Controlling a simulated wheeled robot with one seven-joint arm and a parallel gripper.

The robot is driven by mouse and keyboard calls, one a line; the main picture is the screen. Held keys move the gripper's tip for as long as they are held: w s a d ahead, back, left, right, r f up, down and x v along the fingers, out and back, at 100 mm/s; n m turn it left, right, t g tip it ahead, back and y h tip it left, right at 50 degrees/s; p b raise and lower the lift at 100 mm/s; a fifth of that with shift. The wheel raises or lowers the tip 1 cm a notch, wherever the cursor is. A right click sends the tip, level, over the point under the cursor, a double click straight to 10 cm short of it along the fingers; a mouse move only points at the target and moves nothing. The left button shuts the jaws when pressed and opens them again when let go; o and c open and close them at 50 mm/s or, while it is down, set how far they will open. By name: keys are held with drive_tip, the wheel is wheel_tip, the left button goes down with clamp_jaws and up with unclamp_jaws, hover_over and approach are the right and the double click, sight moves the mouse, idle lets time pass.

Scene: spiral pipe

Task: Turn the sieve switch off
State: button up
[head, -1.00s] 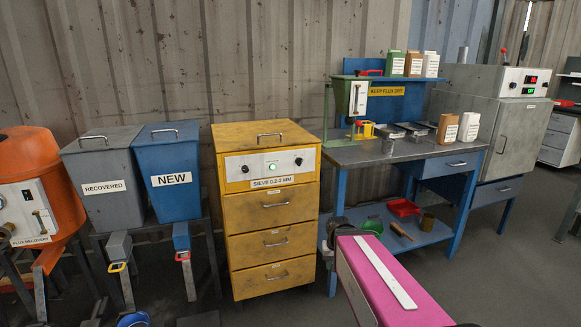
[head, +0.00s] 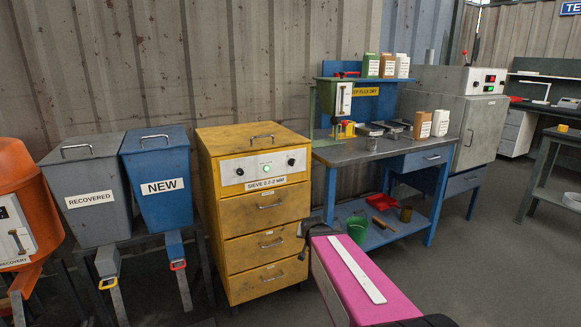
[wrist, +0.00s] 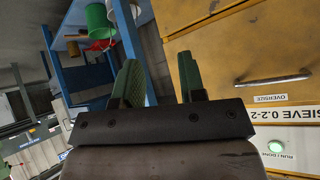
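The yellow sieve cabinet (head: 215,215) stands in the middle of the head view, labelled "SIEVE 0.2-2 MM". Its white panel (head: 250,169) has a black knob at the left, a lit green light (head: 266,169) in the middle and another black knob (head: 291,162) at the right. In the head view my magenta arm hides the fingers.
A blue workbench (head: 345,152) with cartons and a lower shelf stands right of the cabinet. A grey oven-like cabinet (head: 480,130) is at back right.

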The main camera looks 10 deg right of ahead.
drive_tip(key=w+r+m+t, duration=0.2)
drive_tip(key=w+r+t, duration=0.5)
drive_tip(key=w+r, duration=0.15)
drive_tip(key=t+y, duration=0.3)
drive_tip(key=t, duration=0.2)
approach(292, 162)
drive_tip(key=x, duration=0.8)
drive_tip(key=shift+w+d, duration=0.25)
drive_tip(key=shift+d, duration=0.05)
clamp_jaws()
